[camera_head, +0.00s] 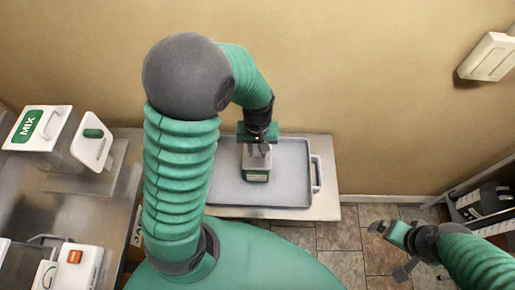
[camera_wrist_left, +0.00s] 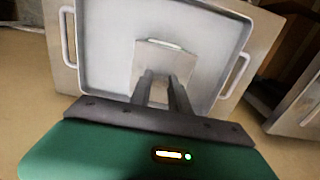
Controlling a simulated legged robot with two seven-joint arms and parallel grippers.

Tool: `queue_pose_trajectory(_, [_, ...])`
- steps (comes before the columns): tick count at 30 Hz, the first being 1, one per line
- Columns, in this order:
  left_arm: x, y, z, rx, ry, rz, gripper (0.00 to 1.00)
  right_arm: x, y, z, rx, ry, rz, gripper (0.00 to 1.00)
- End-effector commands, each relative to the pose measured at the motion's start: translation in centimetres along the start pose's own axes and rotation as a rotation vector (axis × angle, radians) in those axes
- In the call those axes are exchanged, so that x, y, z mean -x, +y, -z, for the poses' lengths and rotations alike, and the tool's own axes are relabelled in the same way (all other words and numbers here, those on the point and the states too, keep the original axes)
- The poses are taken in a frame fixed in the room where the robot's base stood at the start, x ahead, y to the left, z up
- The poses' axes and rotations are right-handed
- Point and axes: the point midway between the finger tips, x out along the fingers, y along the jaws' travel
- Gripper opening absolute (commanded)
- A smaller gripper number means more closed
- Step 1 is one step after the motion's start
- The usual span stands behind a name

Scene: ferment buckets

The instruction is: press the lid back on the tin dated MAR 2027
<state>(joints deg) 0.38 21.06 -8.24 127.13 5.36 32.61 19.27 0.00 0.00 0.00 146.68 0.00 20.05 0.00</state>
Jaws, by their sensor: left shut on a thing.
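A small tin with a green label (camera_head: 257,177) stands on the grey tray in the head view. A pale grey square lid (camera_head: 257,162) lies over its top; I cannot tell whether it is fully seated. The label's date is too small to read. My left gripper (camera_head: 257,150) points down over the tin, its two fingers close together and shut on the lid. In the left wrist view the fingers (camera_wrist_left: 160,88) reach the grey square lid (camera_wrist_left: 152,57), which has a white strip near its far edge. My right gripper (camera_head: 390,248) is open and empty, over the floor.
The tray (camera_head: 285,195) has raised rims and side handles and sits on a pale table (camera_head: 325,165) against the wall. At left, white-lidded bins, one marked MIX (camera_head: 38,128), stand on a metal counter (camera_head: 75,205). A dark shelf (camera_head: 480,203) is at right. Tiled floor is clear.

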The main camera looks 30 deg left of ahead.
Motion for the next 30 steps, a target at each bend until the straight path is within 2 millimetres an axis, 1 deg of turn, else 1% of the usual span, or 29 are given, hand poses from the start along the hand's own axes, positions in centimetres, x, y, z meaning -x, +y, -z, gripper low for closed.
queue_pose_trajectory(6, [-0.02, 0.0, -0.02, 0.0, 0.0, 0.0, 0.0, -0.03, 0.0, -0.01, 0.0, 0.0, 0.0, 0.99])
queue_pose_trajectory(7, [-0.02, 0.0, -0.02, 0.0, 0.0, 0.0, 0.26, -0.03, 0.0, -0.01, 0.0, 0.0, 0.0, 0.99])
queue_pose_trajectory(12, [-0.02, 0.0, -0.01, 0.0, 0.0, 0.0, 0.48, -0.03, 0.0, -0.01, 0.0, 0.0, 0.0, 0.99])
queue_pose_trajectory(18, [-0.02, 0.0, -0.01, 0.0, 0.0, 0.0, 0.48, -0.03, 0.0, -0.01, 0.0, 0.0, 0.0, 0.99])
queue_pose_trajectory(19, [-0.02, 0.0, -0.02, 0.0, -0.001, 0.0, 0.49, -0.03, 0.0, -0.01, 0.0, 0.0, 0.0, 0.99])
queue_pose_trajectory(24, [-0.02, 0.0, -0.02, 0.0, -0.001, 0.0, 0.7, -0.03, 0.0, -0.01, 0.0, 0.0, 0.0, 0.99])
queue_pose_trajectory(30, [-0.02, 0.0, -0.02, 0.0, -0.001, 0.0, 0.7, -0.03, 0.0, -0.01, 0.0, 0.0, 0.0, 0.99])
